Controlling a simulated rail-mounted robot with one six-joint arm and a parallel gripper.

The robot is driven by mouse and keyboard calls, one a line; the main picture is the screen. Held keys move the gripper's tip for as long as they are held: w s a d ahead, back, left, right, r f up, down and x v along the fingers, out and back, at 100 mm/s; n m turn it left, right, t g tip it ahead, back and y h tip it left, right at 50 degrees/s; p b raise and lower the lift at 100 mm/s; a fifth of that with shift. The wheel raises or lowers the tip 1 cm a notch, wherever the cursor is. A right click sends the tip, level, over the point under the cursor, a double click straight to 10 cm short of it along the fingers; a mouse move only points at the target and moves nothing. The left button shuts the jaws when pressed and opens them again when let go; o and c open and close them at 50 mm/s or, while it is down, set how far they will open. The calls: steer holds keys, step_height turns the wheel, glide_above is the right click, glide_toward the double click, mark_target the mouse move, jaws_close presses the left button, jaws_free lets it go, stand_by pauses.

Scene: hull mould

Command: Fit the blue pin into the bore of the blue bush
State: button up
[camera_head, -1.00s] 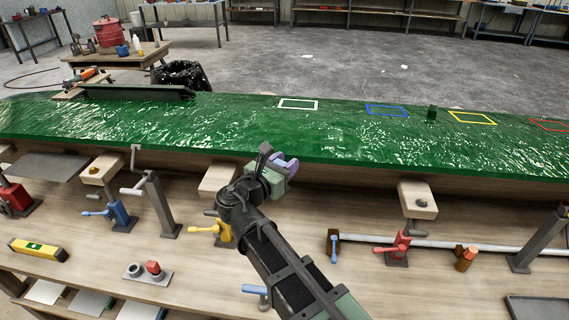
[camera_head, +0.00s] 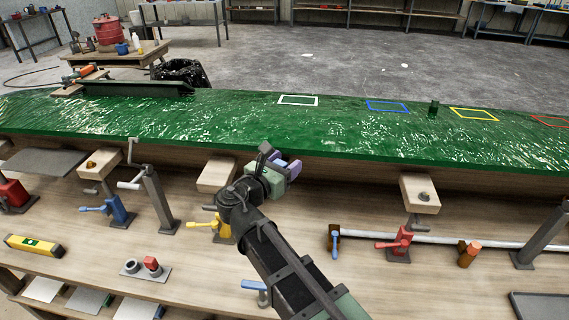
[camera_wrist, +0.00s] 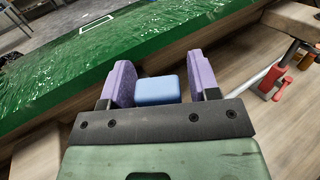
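My gripper (camera_head: 281,168) hangs at the near edge of the green hull mould (camera_head: 220,125), above the wooden bench. In the wrist view its two purple fingers (camera_wrist: 161,85) stand either side of a blue block-shaped piece, which I take for the blue pin (camera_wrist: 158,90). It looks held between the fingers, with only a thin gap seeming to show on the right. The lower part of the pin is hidden by the gripper. I cannot make out the blue bush or its bore in either view.
Clamps with blue (camera_head: 120,213), yellow (camera_head: 222,229) and red (camera_head: 398,243) handles stand along the bench. A small plate (camera_head: 146,274) carries grey rings and a red piece. A small green block (camera_head: 434,107) stands on the mould between blue (camera_head: 387,107) and yellow (camera_head: 474,115) outlines.

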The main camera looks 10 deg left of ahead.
steer(key=shift+o, duration=0.6)
steer(key=v, duration=1)
steer(key=shift+s+a, duration=0.2)
steer(key=shift+s, duration=0.15)
